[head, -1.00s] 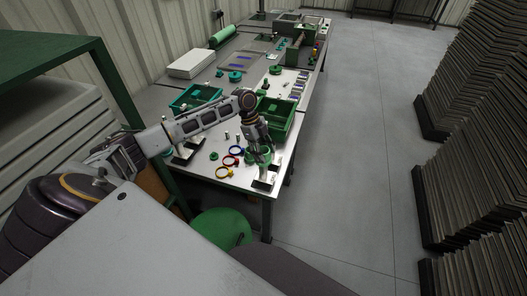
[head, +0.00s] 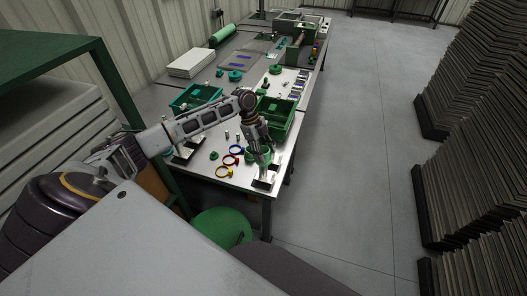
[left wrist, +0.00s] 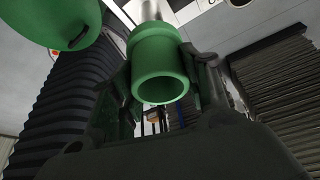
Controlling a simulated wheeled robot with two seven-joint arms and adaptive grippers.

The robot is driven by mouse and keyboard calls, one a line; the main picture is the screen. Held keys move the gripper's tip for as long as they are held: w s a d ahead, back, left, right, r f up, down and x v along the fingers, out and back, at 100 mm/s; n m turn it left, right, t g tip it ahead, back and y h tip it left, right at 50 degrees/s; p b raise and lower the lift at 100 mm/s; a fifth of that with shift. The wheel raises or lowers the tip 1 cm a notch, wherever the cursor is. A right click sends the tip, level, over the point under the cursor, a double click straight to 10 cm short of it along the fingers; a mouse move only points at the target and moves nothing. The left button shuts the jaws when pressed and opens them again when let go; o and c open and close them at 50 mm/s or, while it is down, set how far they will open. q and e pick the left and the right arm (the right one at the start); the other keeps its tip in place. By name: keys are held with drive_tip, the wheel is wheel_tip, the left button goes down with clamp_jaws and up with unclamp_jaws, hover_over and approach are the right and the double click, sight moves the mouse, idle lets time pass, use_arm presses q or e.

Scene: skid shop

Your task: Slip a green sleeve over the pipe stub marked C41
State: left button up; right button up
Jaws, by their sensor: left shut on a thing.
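My left gripper (head: 262,152) is over the near right corner of the workbench, shut on a green sleeve (left wrist: 160,68). The sleeve is a short hollow tube, its open end facing the left wrist camera. A silvery pipe (left wrist: 148,9) shows beyond the sleeve's far end, roughly in line with it; I cannot tell whether the sleeve is around it. In the head view, a pale stub on a dark base (head: 265,181) stands just below the gripper. Another stub stand (head: 183,155) is at the bench's left. The marking C41 is not legible. My right gripper is not in view.
Blue, red and yellow rings (head: 223,172) lie left of the gripper. A green bin (head: 291,124) stands close behind it, with another bin (head: 187,103) farther left. A green stool (head: 222,228) is at the bench's near edge.

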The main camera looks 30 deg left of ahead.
use_arm(q)
drive_tip(key=shift+f, duration=2.55)
idle(3.0)
drive_tip(key=o, duration=0.8)
drive_tip(key=shift+o, duration=0.6)
drive_tip(key=o, duration=0.3)
drive_tip(key=shift+r, duration=0.15)
